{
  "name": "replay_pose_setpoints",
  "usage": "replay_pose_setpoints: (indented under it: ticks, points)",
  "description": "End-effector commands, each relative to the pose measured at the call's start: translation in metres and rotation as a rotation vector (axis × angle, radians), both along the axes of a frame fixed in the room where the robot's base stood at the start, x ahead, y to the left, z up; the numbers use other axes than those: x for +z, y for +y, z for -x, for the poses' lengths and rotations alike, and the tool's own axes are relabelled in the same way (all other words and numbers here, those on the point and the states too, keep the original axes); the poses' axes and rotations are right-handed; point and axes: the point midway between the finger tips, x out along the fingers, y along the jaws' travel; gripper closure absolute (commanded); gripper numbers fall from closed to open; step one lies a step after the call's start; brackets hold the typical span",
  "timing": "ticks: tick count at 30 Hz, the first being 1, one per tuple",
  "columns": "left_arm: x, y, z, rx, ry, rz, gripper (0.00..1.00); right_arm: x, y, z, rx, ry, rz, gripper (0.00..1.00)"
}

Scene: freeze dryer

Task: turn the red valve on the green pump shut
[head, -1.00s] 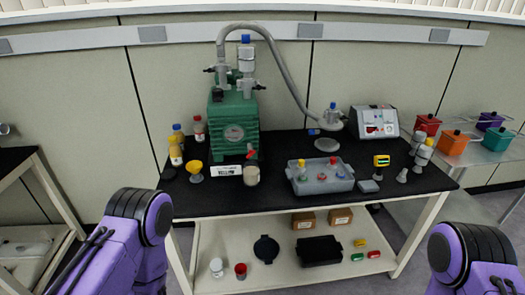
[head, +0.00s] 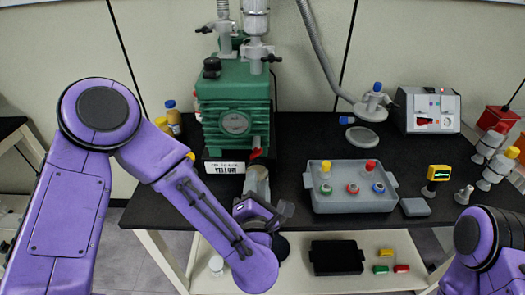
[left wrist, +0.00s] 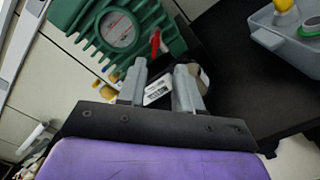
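The green pump (head: 235,105) stands on the black bench top, and its ribbed body also shows in the left wrist view (left wrist: 85,18). The small red valve (head: 256,154) is low at the pump's front right; in the left wrist view it is a red lever (left wrist: 155,42) just beyond the fingertips. My left gripper (head: 258,172) is in front of the pump, just below the valve. In the left wrist view its two grey fingers (left wrist: 159,66) are apart with nothing gripped. They look clear of the valve. My right arm shows at the lower right, its gripper out of view.
A white label plate (head: 224,167) stands at the pump's foot, close to my left gripper. A grey tray (head: 350,204) with bottles and caps is to the right. Bottles (head: 173,118) stand left of the pump. A grey hose (head: 322,55) arches down to the right.

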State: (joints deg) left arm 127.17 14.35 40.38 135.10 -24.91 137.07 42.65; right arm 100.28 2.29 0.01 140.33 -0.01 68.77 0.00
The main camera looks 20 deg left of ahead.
Motion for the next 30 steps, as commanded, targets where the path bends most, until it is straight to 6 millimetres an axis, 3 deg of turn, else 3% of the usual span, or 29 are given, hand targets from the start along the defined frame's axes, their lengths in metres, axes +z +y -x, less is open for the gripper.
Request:
replay_pose_setpoints:
  ticks: [13,18,25,28,30]
  points:
    - [0.001,0.026,-0.086,0.007,0.003,0.002,0.66,0.032,0.000,0.000,0.000,0.001,0.000,0.28]
    - [-0.001,0.029,-0.098,0.003,0.003,0.000,0.66,0.034,0.000,0.000,0.000,0.001,0.000,0.28]
    - [-0.002,0.029,-0.099,0.002,0.004,-0.001,0.66,0.034,0.000,0.000,0.000,0.001,0.000,0.28]
    - [-0.002,0.029,-0.099,0.002,0.004,-0.001,0.98,0.034,0.000,0.000,0.000,0.001,0.000,0.28]
    - [-0.002,0.029,-0.099,0.002,0.004,-0.001,1.00,0.034,0.000,0.000,0.000,0.001,0.000,0.28]
